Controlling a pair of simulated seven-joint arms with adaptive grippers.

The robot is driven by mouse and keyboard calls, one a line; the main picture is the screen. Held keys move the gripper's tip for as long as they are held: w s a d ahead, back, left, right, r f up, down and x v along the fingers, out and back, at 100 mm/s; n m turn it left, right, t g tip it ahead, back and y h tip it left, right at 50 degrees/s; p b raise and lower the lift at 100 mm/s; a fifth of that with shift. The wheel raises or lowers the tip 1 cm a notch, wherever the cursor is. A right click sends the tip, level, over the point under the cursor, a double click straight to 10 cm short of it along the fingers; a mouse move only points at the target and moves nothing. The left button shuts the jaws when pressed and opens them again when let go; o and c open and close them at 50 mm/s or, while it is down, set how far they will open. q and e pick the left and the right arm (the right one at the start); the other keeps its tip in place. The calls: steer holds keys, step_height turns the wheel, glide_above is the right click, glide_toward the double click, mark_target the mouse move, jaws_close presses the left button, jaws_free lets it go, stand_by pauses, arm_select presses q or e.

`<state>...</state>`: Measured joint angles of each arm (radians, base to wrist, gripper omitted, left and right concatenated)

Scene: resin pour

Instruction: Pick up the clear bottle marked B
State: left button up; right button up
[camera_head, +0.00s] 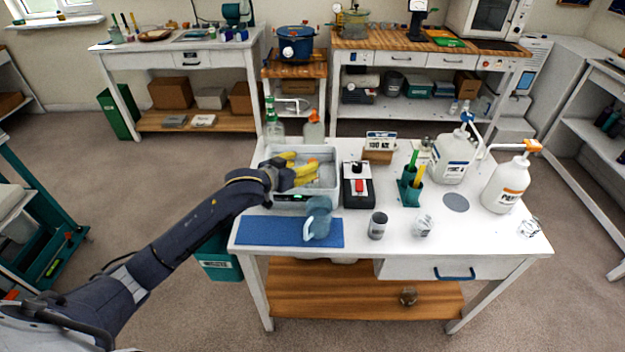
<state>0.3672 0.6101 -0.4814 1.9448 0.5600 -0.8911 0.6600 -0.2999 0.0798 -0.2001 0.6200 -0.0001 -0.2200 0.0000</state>
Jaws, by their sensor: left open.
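My left gripper (302,172), with yellow fingers, is open over the grey bin (332,202) at the left of the white table. A green-topped bottle (273,125) and a clear-looking bottle with an orange top (314,130) stand upright behind the bin. On the right stand a white jug with a blue pump (453,160) and a white jug with an orange pump (503,187). I cannot read a letter B on any of them. Something small and orange shows between the fingers; I cannot tell what it is. My right gripper is out of view.
A blue mat (270,231) with a blue-grey pitcher (318,219) lies in front of the bin. A black scale-like device (357,192), a green holder (409,190), a grey cup (377,226) and a clear cup (422,226) stand to the right. The front right tabletop is mostly clear.

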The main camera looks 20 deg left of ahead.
mark_target(310, 162)
arm_select(q)
steer(key=shift+f+x, duration=0.2)
steer(key=shift+x, duration=2.7)
steer(key=shift+s, duration=0.1)
jaws_close()
